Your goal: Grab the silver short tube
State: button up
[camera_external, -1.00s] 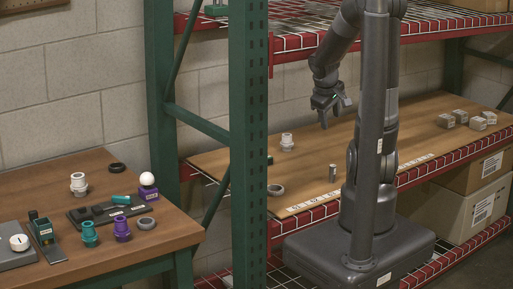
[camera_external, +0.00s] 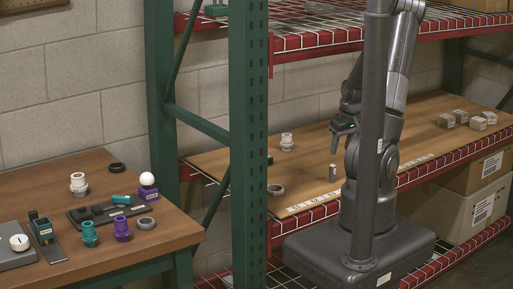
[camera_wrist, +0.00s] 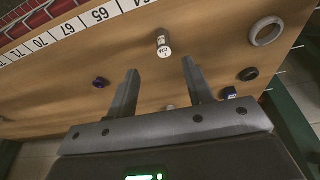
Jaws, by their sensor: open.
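The silver short tube (camera_external: 332,172) stands upright on the wooden shelf board (camera_external: 300,194), near its front edge. In the wrist view the tube (camera_wrist: 163,42) shows a labelled side and lies beyond the fingertips, roughly between their lines. My gripper (camera_external: 336,146) is above the tube and apart from it, tilted. In the wrist view my gripper (camera_wrist: 160,68) has its two fingers spread with nothing held between them.
A grey ring (camera_external: 275,190) lies left of the tube, and a white fitting (camera_external: 287,142) stands farther back. Small grey boxes (camera_external: 461,116) sit at the right. A numbered strip (camera_wrist: 62,30) runs along the board's edge. The upper rack shelf (camera_external: 320,42) hangs above.

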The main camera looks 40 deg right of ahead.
aim_at(333, 165)
jog(key=shift+n, duration=0.3)
jog(key=x, duration=0.3)
jog(key=w+x, duration=0.1)
jog(key=x, duration=0.2)
jog(key=shift+r, duration=0.1)
jog(key=shift+a+x, duration=0.15)
jog(key=shift+x, duration=1.15)
jog(key=shift+a+x, duration=0.15)
jog(key=shift+x, duration=1.2)
jog(key=shift+c, duration=0.5)
grip_shut()
jog(key=shift+r, duration=0.1)
